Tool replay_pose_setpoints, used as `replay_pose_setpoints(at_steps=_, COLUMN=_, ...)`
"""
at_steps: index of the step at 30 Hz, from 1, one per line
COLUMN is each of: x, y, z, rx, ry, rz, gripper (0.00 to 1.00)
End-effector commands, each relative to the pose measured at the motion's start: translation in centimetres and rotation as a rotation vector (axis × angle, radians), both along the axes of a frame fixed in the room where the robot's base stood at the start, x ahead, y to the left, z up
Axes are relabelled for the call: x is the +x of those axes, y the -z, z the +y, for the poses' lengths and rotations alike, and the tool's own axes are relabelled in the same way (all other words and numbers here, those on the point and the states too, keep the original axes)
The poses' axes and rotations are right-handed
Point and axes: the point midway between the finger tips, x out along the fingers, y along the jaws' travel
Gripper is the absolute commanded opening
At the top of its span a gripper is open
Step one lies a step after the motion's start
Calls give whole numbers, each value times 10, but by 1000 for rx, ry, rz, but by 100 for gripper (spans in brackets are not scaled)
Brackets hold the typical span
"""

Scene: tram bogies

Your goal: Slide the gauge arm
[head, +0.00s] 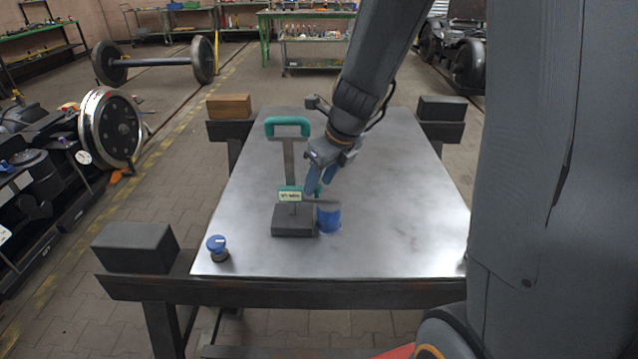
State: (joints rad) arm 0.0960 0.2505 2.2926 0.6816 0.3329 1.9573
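The gauge stands upright on the metal table, with a dark block base (293,222), a grey post (289,160) and a teal handle (287,121) on top. Its gauge arm (324,202) is a thin dark bar low on the post, beside a teal slider with a pale label (290,196). A blue cylinder (329,220) stands right of the base, directly under the bar; whether they touch is unclear. My gripper (320,186) points down with blue fingers at the slider's right end, overlapping it in the picture. Contact and finger closure are unclear.
A blue-topped knob (217,248) stands at the table's front left corner. The right half of the metal table (400,220) is clear. Dark blocks (134,247) sit on supports beside the table. A wheelset (153,62) stands on the floor behind left.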

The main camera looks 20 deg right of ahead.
Motion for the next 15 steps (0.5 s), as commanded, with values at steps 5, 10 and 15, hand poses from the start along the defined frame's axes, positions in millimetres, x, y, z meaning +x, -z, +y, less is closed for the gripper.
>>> replay_pose_setpoints(at_steps=5, x=2, y=6, z=1, rx=-1, ry=-2, rz=0, gripper=39)
replay_pose_setpoints(at_steps=10, x=2, y=6, z=1, rx=-1, ry=-2, rz=0, gripper=39)
replay_pose_setpoints(at_steps=15, x=2, y=6, z=1, rx=-1, ry=-2, rz=0, gripper=15)
